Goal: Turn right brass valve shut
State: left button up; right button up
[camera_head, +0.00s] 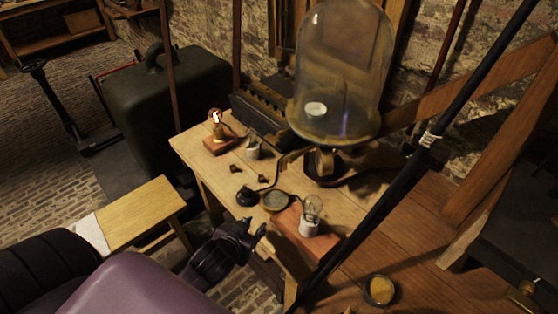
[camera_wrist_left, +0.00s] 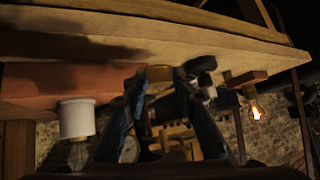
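My left gripper (camera_head: 255,226) is at the front edge of the wooden table, left of the unlit bulb (camera_head: 312,207) on its white socket. In the left wrist view, which is upside down, its two fingers (camera_wrist_left: 165,110) stand apart with nothing held between them. A brass-coloured piece (camera_wrist_left: 160,74) and dark rounded parts (camera_wrist_left: 200,66) show behind the fingers. A round brass-rimmed disc (camera_head: 275,201) and a black knob-like part (camera_head: 246,196) lie just beyond the gripper. My right gripper is not in view.
A glass bell jar (camera_head: 343,60) stands at the back of the table (camera_head: 205,160) above a brass round fitting (camera_head: 325,161). A lit bulb (camera_head: 216,119) is at the far left. A dark slanted pole (camera_head: 425,143) crosses the right. A low bench (camera_head: 140,215) is at left.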

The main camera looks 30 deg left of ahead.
pick_arm(q)
jog(key=w+a+r+t, duration=0.4)
jog(key=w, duration=0.3)
jog(key=m+t+h, duration=0.4)
jog(key=h, duration=0.3)
send_near(284, 164)
jog(key=w, duration=0.1)
jog(key=p+x, duration=0.2)
jog(key=x, duration=0.5)
jog(key=shift+w+r+g+h+p, duration=0.25)
jog(key=shift+w+g+h+p, duration=0.05)
jog(key=shift+w, duration=0.1)
jog(key=shift+a, duration=0.1)
grip_shut()
